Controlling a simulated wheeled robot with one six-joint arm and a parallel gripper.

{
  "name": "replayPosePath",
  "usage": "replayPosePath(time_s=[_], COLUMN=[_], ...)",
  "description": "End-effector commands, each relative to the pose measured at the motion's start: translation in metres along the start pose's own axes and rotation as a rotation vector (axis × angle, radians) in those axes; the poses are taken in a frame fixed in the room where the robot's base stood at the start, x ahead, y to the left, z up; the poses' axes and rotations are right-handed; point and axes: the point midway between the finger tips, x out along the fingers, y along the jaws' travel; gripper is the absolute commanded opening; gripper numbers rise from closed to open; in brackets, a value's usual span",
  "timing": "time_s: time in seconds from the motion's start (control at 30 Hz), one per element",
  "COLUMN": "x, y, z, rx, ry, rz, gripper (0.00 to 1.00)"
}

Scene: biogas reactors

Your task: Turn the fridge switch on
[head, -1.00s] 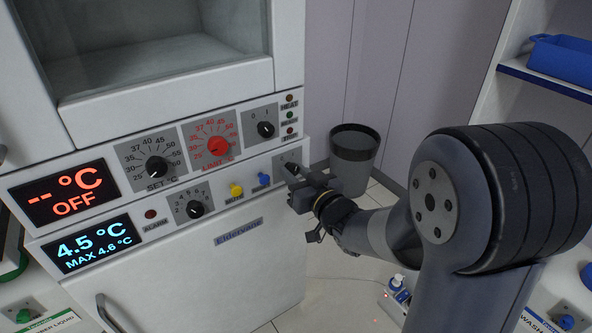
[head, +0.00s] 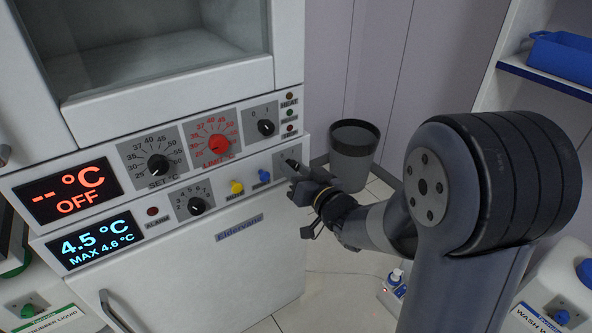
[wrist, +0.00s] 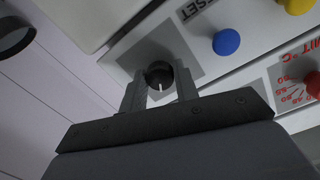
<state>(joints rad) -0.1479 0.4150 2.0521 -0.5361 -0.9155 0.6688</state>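The fridge switch is a small round black knob with a white mark, on a grey plate at the right end of the lower panel. In the wrist view the knob (wrist: 159,72) lies between the two finger tips, its white mark pointing toward the gripper body. In the head view the switch (head: 290,162) shows just past the fingertips. My gripper (head: 299,177) is at the plate, with one finger on each side of the knob in the wrist view (wrist: 160,92). The fingers look apart; whether they touch the knob is hard to see. The fridge display (head: 90,241) reads 4.5 °C, MAX 4.6 °C.
A blue reset button (head: 264,177), a yellow mute button (head: 237,187) and a black dial (head: 196,206) sit left of the switch. The upper panel has another 0/1 switch (head: 266,128) and a display (head: 66,192) reading OFF. A grey bin (head: 354,160) stands behind my gripper.

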Motion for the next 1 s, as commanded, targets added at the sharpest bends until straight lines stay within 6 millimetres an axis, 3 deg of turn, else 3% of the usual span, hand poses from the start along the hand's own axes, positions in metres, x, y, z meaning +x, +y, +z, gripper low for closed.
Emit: replayPosePath(time_s=[0.23,0.57,1.0], x=[0.000,-0.006,-0.086], y=[0.000,0.000,0.001], z=[0.000,0.000,-0.002], rx=[-0.001,-0.001,-0.001], ry=[0.000,-0.001,0.000], rz=[0.001,0.001,0.004], gripper=[0.50,0.50,0.50])
